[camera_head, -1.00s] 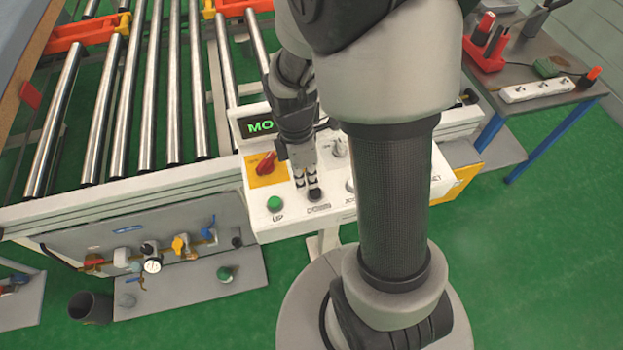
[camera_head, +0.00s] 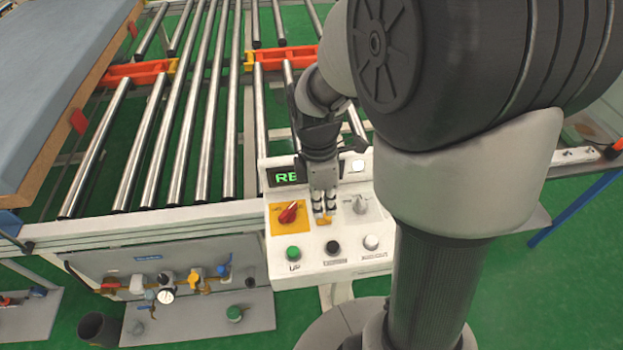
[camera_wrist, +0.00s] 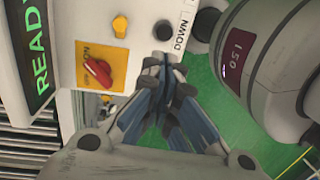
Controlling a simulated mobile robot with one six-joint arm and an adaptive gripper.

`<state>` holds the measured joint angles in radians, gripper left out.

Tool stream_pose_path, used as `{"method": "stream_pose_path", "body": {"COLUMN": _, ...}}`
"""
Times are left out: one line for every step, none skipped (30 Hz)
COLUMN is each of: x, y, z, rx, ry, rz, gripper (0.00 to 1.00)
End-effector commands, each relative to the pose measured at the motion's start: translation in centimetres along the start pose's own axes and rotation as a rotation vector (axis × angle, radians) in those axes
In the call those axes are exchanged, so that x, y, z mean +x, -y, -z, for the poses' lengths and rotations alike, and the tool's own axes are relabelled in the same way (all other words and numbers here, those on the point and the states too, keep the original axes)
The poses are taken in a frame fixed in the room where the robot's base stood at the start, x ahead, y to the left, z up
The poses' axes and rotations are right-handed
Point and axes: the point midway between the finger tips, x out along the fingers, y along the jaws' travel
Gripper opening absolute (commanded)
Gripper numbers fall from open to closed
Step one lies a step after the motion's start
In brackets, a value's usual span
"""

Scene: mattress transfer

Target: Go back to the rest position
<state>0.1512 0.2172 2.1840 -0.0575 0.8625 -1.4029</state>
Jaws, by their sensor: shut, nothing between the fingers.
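My gripper (camera_head: 324,212) is shut and empty. In the head view it points down over the white control panel (camera_head: 312,262), above the row of buttons. Its dark fingertips also show together in the wrist view (camera_wrist: 166,70), beside the black DOWN button (camera_wrist: 162,30). In the head view the fingers are clear of that black button (camera_head: 333,247). Whether the tips touch the panel face is hard to tell. The yellow button (camera_wrist: 120,26) is uncovered in the wrist view. The panel display (camera_wrist: 36,55) reads READY in green.
The panel carries a red rotary switch (camera_head: 288,212), a green UP button (camera_head: 293,254) and a white button (camera_head: 371,242). Metal rollers (camera_head: 183,150) lie behind it, with a grey mattress (camera_head: 60,70) at the left. Green floor (camera_head: 570,290) is open at the right.

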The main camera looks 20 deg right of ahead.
Motion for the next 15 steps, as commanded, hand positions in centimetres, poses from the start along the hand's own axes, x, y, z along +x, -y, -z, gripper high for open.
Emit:
{"method": "stream_pose_path", "body": {"x": 0.0, "y": 0.0, "z": 0.0, "rx": 0.0, "ry": 0.0, "rz": 0.0, "gripper": 0.0}}
{"method": "stream_pose_path", "body": {"x": 0.0, "y": 0.0, "z": 0.0, "rx": 0.0, "ry": 0.0, "rz": 0.0, "gripper": 0.0}}
{"method": "stream_pose_path", "body": {"x": 0.0, "y": 0.0, "z": 0.0, "rx": 0.0, "ry": 0.0, "rz": 0.0, "gripper": 0.0}}
{"method": "stream_pose_path", "body": {"x": 0.0, "y": 0.0, "z": 0.0, "rx": 0.0, "ry": 0.0, "rz": 0.0, "gripper": 0.0}}
{"method": "stream_pose_path", "body": {"x": 0.0, "y": 0.0, "z": 0.0, "rx": 0.001, "ry": 0.0, "rz": -0.001, "gripper": 0.0}}
{"method": "stream_pose_path", "body": {"x": -0.1, "y": 0.1, "z": 0.0, "rx": 0.006, "ry": -0.001, "rz": -0.004, "gripper": 0.0}}
{"method": "stream_pose_path", "body": {"x": -0.3, "y": 0.1, "z": 0.1, "rx": 0.014, "ry": -0.001, "rz": -0.008, "gripper": 0.0}}
{"method": "stream_pose_path", "body": {"x": -0.6, "y": 0.2, "z": 0.1, "rx": 0.029, "ry": -0.003, "rz": -0.016, "gripper": 0.0}}
{"method": "stream_pose_path", "body": {"x": -1.1, "y": 0.5, "z": 0.2, "rx": 0.058, "ry": -0.006, "rz": -0.03, "gripper": 0.0}}
{"method": "stream_pose_path", "body": {"x": -1.6, "y": 0.7, "z": 0.3, "rx": 0.088, "ry": -0.01, "rz": -0.044, "gripper": 0.0}}
{"method": "stream_pose_path", "body": {"x": -2.2, "y": 1.1, "z": 0.4, "rx": 0.126, "ry": -0.015, "rz": -0.06, "gripper": 0.0}}
{"method": "stream_pose_path", "body": {"x": -3.1, "y": 1.6, "z": 0.6, "rx": 0.186, "ry": -0.025, "rz": -0.086, "gripper": 0.0}}
{"method": "stream_pose_path", "body": {"x": -3.9, "y": 2.1, "z": 0.7, "rx": 0.239, "ry": -0.035, "rz": -0.106, "gripper": 0.0}}
{"method": "stream_pose_path", "body": {"x": -4.6, "y": 2.7, "z": 0.8, "rx": 0.295, "ry": -0.047, "rz": -0.129, "gripper": 0.0}}
{"method": "stream_pose_path", "body": {"x": -5.6, "y": 3.6, "z": 1.0, "rx": 0.374, "ry": -0.066, "rz": -0.157, "gripper": 0.0}}
